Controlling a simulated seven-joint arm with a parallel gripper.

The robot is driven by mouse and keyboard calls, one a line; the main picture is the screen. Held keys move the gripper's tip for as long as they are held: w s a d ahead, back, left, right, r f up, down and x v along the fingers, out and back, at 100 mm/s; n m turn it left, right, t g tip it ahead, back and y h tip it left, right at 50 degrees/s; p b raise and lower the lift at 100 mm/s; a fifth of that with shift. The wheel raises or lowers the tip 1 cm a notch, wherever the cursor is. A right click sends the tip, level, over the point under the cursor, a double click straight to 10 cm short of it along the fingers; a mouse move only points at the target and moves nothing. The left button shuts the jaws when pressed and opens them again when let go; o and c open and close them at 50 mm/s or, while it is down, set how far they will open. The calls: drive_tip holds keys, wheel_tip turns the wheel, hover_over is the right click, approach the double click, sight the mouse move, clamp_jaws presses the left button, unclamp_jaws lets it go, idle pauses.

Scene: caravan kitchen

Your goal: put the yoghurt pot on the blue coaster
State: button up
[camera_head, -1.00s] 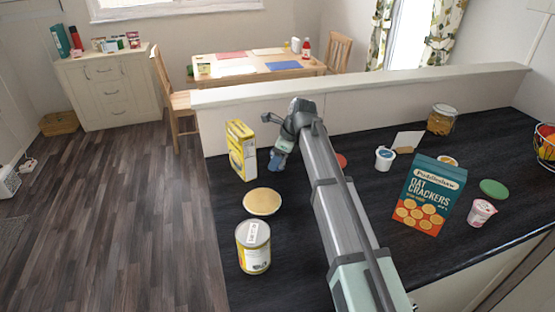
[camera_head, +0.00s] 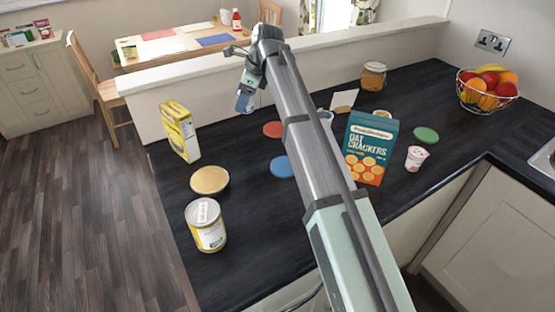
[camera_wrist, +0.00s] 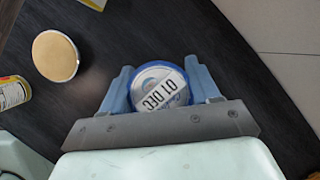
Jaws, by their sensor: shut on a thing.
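My gripper (camera_head: 246,94) is raised over the back part of the counter, in front of the low ledge. It is shut on a round pot (camera_wrist: 158,90) with a blue rim and a lid printed "01 DEC". The wrist view shows this lid between the two blue fingers. In the head view the pot is small and partly hidden by the fingers. The blue coaster (camera_head: 283,167) lies flat and empty on the dark counter, beside my arm, right of and nearer than the gripper. It is not visible in the wrist view.
A yellow box (camera_head: 180,131), tan disc (camera_head: 210,180) and can (camera_head: 206,226) stand left. A red coaster (camera_head: 273,129) lies near the arm. Right are a cracker box (camera_head: 370,148), pink pot (camera_head: 417,158), green coaster (camera_head: 426,135), jar (camera_head: 373,76) and fruit basket (camera_head: 487,92).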

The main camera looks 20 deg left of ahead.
drive_tip(key=s+d, duration=0.1)
drive_tip(key=d, duration=0.7)
drive_tip(key=shift+s+d+r+m, duration=0.15)
drive_tip(key=shift+s+r+m, duration=0.25)
drive_tip(key=shift+m, duration=0.4)
drive_tip(key=s+d, duration=0.4)
drive_tip(key=d, duration=0.1)
drive_tip(key=shift+s+f, duration=0.15)
drive_tip(key=shift+f, duration=0.05)
drive_tip(key=m, duration=0.2)
approach(278, 163)
drive_tip(key=shift+t, duration=0.4)
drive_tip(key=shift+s+x, duration=0.2)
drive_tip(key=shift+x, duration=1.05)
drive_tip(key=shift+s+x, duration=0.2)
drive_tip(key=shift+x, duration=1.05)
drive_tip(key=shift+a, duration=0.1)
drive_tip(key=o, duration=1.2)
drive_tip(key=shift+f, duration=0.1)
